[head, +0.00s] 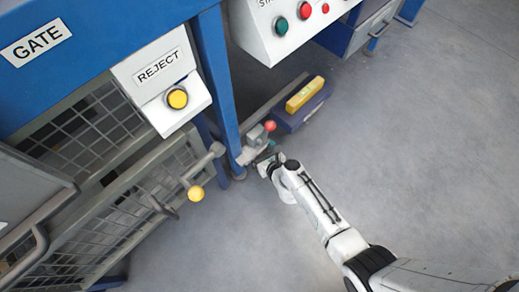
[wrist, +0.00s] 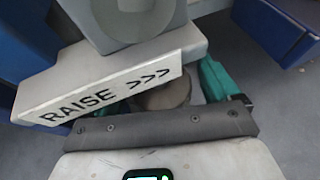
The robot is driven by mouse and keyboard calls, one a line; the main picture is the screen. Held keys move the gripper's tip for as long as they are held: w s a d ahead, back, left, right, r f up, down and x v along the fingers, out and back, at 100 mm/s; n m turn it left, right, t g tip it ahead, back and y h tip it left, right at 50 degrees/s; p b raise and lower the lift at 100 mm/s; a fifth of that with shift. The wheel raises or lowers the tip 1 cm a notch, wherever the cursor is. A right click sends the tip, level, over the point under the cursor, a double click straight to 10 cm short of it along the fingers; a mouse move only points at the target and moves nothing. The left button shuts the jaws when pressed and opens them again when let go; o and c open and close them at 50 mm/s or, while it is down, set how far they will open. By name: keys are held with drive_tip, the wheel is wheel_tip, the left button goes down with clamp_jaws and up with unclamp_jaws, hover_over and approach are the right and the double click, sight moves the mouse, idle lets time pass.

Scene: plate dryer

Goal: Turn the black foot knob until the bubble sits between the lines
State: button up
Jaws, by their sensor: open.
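The yellow spirit level (head: 304,94) lies on a blue foot beam; its bubble is too small to read. The black foot knob is not clearly seen in the head view, where my gripper (head: 267,162) is at the blue post's base. In the wrist view, a plate marked "RAISE >>>" (wrist: 110,92) covers much of the space before my gripper. A dull grey-brown round part (wrist: 164,96) shows under it, perhaps the knob. My open gripper's teal right finger (wrist: 216,80) is to the right of that part. The left finger is mostly hidden under the plate, so contact cannot be told.
A red ball-ended lever (head: 270,126) stands just above my gripper. The blue post (head: 219,90) and a yellow-knobbed gate handle (head: 195,194) are to the left. The reject panel (head: 160,85) hangs higher up. The floor to the right is clear.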

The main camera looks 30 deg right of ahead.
drive_tip(key=c, duration=1)
drive_tip(key=n+y, duration=0.3)
drive_tip(key=shift+d+g, duration=0.1)
drive_tip(key=shift+g, duration=0.2)
drive_tip(key=shift+n+g+y, duration=0.7)
drive_tip(key=shift+n+y, duration=0.7)
drive_tip(key=shift+y, duration=0.3)
drive_tip(key=o, duration=1)
